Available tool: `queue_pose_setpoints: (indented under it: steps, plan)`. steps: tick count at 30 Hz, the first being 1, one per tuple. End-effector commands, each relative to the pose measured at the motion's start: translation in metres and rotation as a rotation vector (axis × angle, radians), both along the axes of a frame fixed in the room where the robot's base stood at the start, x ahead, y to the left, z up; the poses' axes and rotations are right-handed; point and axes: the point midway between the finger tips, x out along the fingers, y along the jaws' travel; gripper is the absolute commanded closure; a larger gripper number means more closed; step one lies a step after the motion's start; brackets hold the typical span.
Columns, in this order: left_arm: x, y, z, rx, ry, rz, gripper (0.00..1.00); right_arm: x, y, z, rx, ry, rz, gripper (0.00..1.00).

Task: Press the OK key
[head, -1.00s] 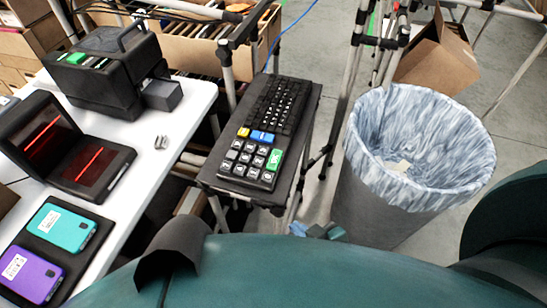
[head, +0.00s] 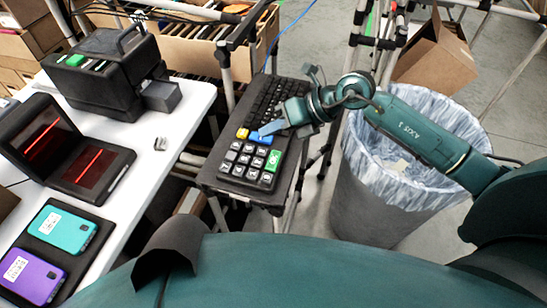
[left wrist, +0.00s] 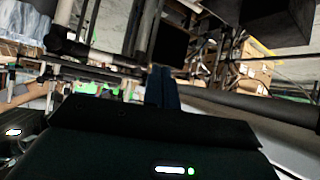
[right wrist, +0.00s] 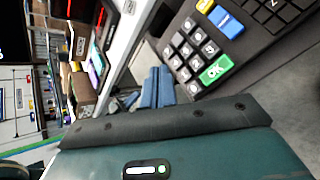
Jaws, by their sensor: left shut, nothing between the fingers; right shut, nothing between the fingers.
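The green OK key (head: 274,160) is on the lower right of a black keypad and keyboard unit (head: 287,155) on a narrow stand. It also shows in the right wrist view (right wrist: 215,70), with its white OK label readable. My right gripper (head: 266,130) is shut and empty, over the unit near the blue key (head: 257,137), up and left of the OK key in the head view. Its blue fingers show together in the right wrist view (right wrist: 157,87), apart from the OK key. My left gripper (left wrist: 162,87) is shut and empty, seen only in the left wrist view.
A white table (head: 190,110) on the left holds a black printer-like device (head: 105,70), a folding device with red lines (head: 95,165), and teal (head: 62,230) and purple (head: 32,277) phones. A lined bin (head: 370,205) stands right of the keypad, under my right arm.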

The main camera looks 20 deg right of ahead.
Motion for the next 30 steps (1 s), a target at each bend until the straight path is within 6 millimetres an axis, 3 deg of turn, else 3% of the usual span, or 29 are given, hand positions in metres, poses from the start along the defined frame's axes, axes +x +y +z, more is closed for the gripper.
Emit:
queue_pose_setpoints:
  steps: [4,17,24,30]
  plan:
    - [0.0,0.0,-0.001,0.0,0.002,0.001,1.0,0.009,-0.018,-0.001,-0.102,-0.023,-0.008,1.0]
    - [0.0,0.0,-0.005,0.0,0.002,0.001,1.0,0.009,-0.018,-0.007,-0.106,-0.024,-0.007,1.0]
    - [0.002,-0.009,-0.018,-0.015,-0.022,-0.02,1.0,0.009,-0.018,-0.039,-0.105,-0.022,-0.008,1.0]
    - [0.006,-0.016,-0.017,-0.03,-0.071,-0.046,1.0,0.009,-0.018,-0.067,-0.105,-0.024,-0.008,1.0]
